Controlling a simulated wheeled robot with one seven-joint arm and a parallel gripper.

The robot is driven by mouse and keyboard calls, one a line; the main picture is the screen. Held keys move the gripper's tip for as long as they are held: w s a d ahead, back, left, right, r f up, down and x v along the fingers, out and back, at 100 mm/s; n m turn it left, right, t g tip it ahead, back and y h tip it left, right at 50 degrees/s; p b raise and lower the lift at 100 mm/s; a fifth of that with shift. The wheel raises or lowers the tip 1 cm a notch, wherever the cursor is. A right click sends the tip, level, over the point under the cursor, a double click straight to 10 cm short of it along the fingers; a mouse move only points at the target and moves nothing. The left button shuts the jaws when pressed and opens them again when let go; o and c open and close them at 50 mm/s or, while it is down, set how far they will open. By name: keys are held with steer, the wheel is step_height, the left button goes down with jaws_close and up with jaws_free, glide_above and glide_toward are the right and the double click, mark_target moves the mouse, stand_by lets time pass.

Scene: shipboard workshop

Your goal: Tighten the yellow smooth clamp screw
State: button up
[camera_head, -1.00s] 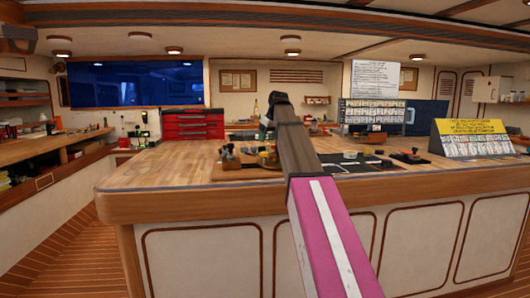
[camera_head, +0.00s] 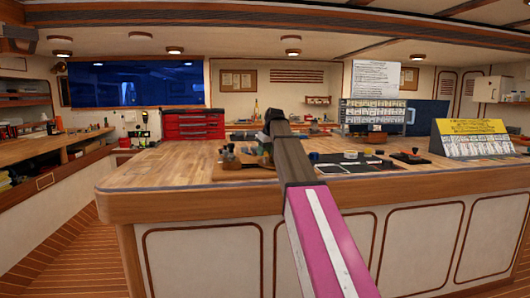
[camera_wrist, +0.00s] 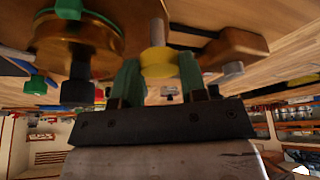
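In the wrist view, which looks upside down, the yellow clamp screw (camera_wrist: 157,62) has a round smooth head with a pale shaft behind it. My gripper (camera_wrist: 158,72) has two green fingers, one on each side of the yellow head. They are spread about as wide as the head, and I cannot tell if they touch it. A brass-coloured round fixture (camera_wrist: 120,35) with a green knob (camera_wrist: 36,84) and a black knob (camera_wrist: 77,92) is beside it. In the head view my arm hides the gripper and the yellow screw.
The wooden workbench (camera_head: 160,172) carries a cluster of small parts on a board (camera_head: 235,174), left of my arm. A black mat (camera_head: 350,165) with small items lies to the right. A yellow-topped card display (camera_head: 470,138) stands at the right. The bench's left part is clear.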

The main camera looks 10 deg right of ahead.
steer(key=shift+m, duration=0.3)
steer(key=shift+c, duration=0.3)
steer(key=m+h, duration=0.1)
steer(key=m, duration=0.2)
steer(key=shift+a+m+h, duration=0.1)
steer(key=shift+m+h, duration=0.2)
steer(key=m+h, duration=0.1)
steer(key=m, duration=0.3)
steer(key=shift+a+h, duration=0.1)
steer(key=shift+h, duration=0.3)
steer(key=m, duration=0.2)
steer(key=m+h, duration=0.1)
steer(key=m, duration=0.2)
steer(key=shift+w+a+h, duration=0.1)
steer(key=shift+a+h, duration=0.05)
steer(key=shift+h, duration=0.15)
steer(key=m+g, duration=0.1)
steer(key=m, duration=0.1)
steer(key=m+h, duration=0.1)
steer(key=m, duration=0.1)
steer(key=shift+m+g, duration=0.4)
steer(key=o, duration=0.9)
steer(key=shift+a+r, duration=0.1)
